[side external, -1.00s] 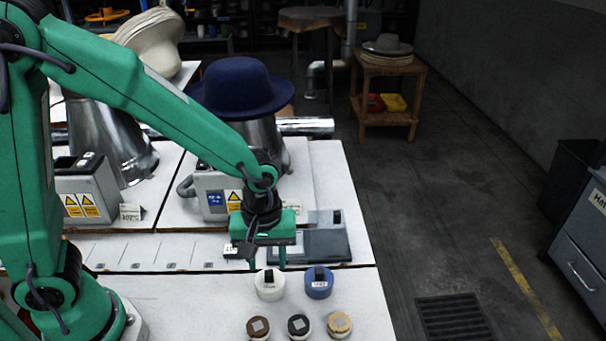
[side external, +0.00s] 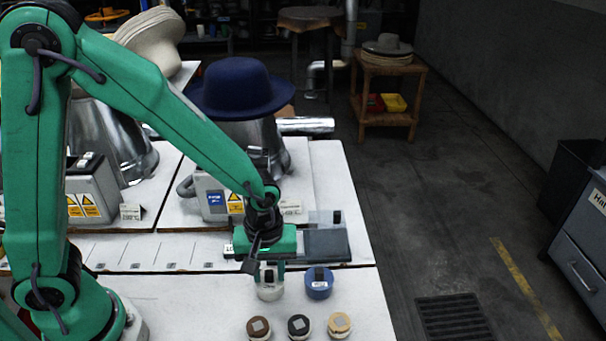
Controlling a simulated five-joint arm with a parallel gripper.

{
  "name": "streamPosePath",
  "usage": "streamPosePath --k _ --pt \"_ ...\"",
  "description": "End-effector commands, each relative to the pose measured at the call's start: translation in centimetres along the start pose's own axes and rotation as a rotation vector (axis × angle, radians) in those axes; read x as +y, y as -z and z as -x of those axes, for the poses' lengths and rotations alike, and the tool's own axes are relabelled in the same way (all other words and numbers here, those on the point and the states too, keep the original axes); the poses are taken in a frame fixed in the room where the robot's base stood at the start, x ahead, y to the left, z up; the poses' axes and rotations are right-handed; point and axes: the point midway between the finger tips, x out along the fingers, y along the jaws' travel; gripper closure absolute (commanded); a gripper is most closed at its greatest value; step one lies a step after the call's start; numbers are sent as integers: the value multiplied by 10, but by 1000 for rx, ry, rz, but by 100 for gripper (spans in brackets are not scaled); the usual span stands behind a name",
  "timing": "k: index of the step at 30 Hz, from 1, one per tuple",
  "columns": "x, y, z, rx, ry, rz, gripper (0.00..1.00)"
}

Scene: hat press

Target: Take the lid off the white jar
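The white jar (side external: 269,293) stands on the white table, with its lid on and a small dark knob (side external: 268,276) on top. My green gripper (side external: 268,277) is directly over it, pointing down. Its two fingers are apart, one on each side of the knob, with gaps seeming to show between fingers and knob. The fingers partly hide the lid's sides, and I cannot tell whether the tips touch the lid.
A blue jar (side external: 319,286) stands close on the right of the white one. Brown (side external: 258,327), black (side external: 299,326) and tan (side external: 340,323) lidded jars stand in front. A grey device (side external: 327,243) is behind. The table's right edge is near.

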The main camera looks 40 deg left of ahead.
Motion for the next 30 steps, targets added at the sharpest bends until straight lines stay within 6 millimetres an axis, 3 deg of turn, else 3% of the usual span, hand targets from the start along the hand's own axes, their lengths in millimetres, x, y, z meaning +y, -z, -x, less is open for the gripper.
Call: streamPosePath --k 1,4,5,20,30 --pt "0 0 0 0 0 0 78" --pt "0 0 0 0 0 0 97" --pt "0 0 0 0 0 0 100" --pt "0 0 6 0 -1 0 100" --pt "1 0 39 2 -5 0 100"
